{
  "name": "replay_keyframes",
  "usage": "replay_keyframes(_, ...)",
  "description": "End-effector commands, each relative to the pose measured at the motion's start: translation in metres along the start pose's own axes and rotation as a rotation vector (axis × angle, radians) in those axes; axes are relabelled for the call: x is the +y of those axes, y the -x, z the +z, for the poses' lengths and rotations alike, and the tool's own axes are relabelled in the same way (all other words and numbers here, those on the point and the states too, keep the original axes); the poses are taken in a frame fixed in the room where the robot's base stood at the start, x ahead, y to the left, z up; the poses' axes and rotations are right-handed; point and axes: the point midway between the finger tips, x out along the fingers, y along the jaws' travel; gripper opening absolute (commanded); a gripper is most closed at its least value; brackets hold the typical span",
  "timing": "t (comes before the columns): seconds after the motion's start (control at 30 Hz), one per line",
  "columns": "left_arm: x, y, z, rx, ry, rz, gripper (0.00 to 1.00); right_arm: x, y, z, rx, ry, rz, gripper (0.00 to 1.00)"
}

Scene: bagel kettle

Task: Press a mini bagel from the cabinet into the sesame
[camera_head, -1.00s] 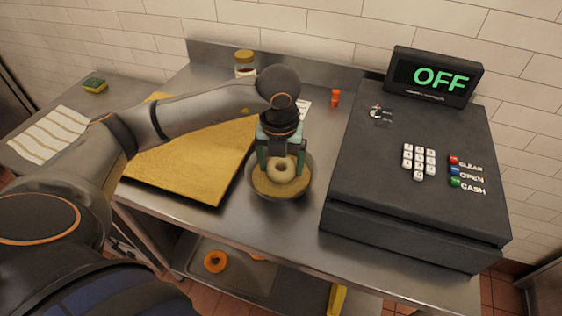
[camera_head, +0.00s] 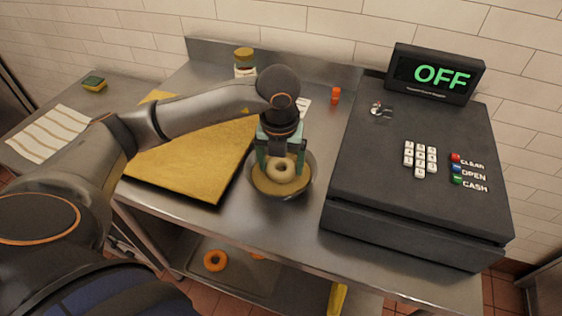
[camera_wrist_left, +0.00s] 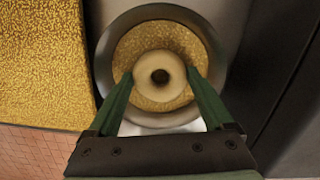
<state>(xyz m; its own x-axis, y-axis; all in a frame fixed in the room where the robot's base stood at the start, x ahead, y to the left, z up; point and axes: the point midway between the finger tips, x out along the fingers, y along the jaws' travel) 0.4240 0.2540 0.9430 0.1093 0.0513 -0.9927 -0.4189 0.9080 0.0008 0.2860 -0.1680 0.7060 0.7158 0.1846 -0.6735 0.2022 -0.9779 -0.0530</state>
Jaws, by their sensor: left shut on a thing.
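A pale mini bagel (camera_head: 281,170) is held between the fingers of my left gripper (camera_head: 280,166). In the left wrist view the bagel (camera_wrist_left: 160,77) sits between the two green fingers (camera_wrist_left: 160,84), over the middle of the sesame. The sesame (camera_head: 281,190) fills a round metal bowl (camera_head: 309,180) on the counter. The fingers reach inside the bowl's rim. The bagel looks at or very near the sesame surface; I cannot tell whether it touches. My right gripper is not in view.
A golden board (camera_head: 185,165) lies left of the bowl, and a dark cash register (camera_head: 400,190) stands to the right. A jar (camera_head: 245,65) and a small orange-red item (camera_head: 336,95) stand behind. Orange rings (camera_head: 215,260) lie on a tray below the counter.

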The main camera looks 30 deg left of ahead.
Motion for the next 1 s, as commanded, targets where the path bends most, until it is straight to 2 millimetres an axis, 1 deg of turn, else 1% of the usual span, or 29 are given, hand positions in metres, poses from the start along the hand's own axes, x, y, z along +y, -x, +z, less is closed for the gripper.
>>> replay_keyframes(0.37,0.0,0.0,0.0,0.0,0.0,0.0,0.31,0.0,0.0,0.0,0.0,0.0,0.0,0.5)
replay_keyframes(0.47,0.0,0.003,0.001,0.0,0.0,0.0,0.31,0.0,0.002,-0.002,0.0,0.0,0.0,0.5)
replay_keyframes(1.0,0.0,0.046,0.006,-0.001,0.0,-0.001,0.31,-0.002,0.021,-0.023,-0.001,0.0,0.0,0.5)
